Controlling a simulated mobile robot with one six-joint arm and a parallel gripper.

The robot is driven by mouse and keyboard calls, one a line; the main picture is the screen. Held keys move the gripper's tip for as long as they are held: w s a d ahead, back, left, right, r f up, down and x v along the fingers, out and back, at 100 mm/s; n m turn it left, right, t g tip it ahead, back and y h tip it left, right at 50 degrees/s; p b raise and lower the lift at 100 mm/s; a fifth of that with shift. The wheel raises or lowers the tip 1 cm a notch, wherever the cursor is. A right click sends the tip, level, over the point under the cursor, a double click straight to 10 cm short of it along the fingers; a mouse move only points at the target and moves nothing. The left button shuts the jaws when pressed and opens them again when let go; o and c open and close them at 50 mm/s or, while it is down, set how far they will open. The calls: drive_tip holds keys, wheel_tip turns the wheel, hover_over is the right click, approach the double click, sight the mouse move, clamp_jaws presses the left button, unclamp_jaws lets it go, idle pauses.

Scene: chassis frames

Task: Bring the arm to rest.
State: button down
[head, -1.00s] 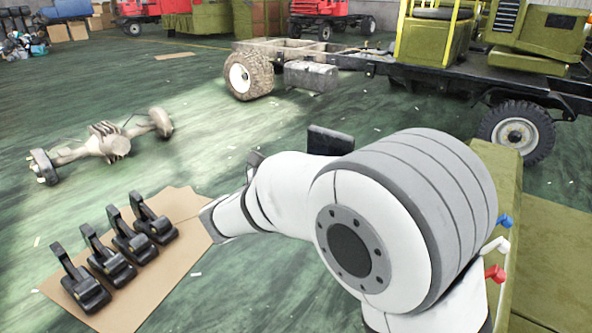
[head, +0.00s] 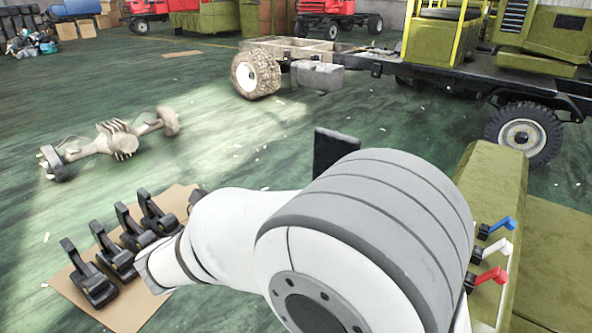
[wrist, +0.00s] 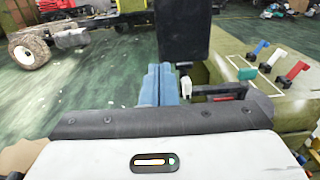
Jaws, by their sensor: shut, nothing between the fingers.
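My arm, white with grey bands, fills the lower middle of the head view and bends over toward the left. My gripper (wrist: 160,84) shows in the wrist view as two blue fingers pressed together with nothing between them. It points toward the open floor and the vehicle frame, and touches nothing that I can see. In the head view I cannot make out the fingers; the arm hides that part. A dark upright plate (head: 333,150) stands behind the arm in the head view.
An olive box (head: 492,185) with blue (head: 502,226), white (head: 497,247) and red (head: 488,279) levers stands close at right. Several black pedals lie on cardboard (head: 130,312) at left. An axle (head: 122,145) and a vehicle chassis (head: 345,58) stand beyond. Green floor between is clear.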

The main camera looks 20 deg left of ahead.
drive_tip(key=w+d+m+g+h+p, duration=0.15)
drive_tip(key=d+m+g, duration=0.35)
drive_tip(key=d, duration=0.7)
drive_tip(key=d+m+g+h+p, duration=0.1)
drive_tip(key=d+m+g+p, duration=0.35)
drive_tip(key=d, duration=0.65)
drive_tip(key=s+d+r+m+g+y+p, duration=0.1)
drive_tip(key=s+d+m+y, duration=0.4)
drive_tip(key=m, duration=0.5)
drive_tip(key=s+d+m+g+y+p, duration=0.3)
drive_tip(key=s+d+m+y, duration=0.2)
drive_tip(key=m, duration=0.6)
drive_tip(key=s+d, duration=0.2)
drive_tip(key=s, duration=0.1)
drive_tip(key=shift+d+r+p, duration=0.2)
drive_tip(key=shift+r+p, duration=0.15)
drive_tip(key=shift+r, duration=0.05)
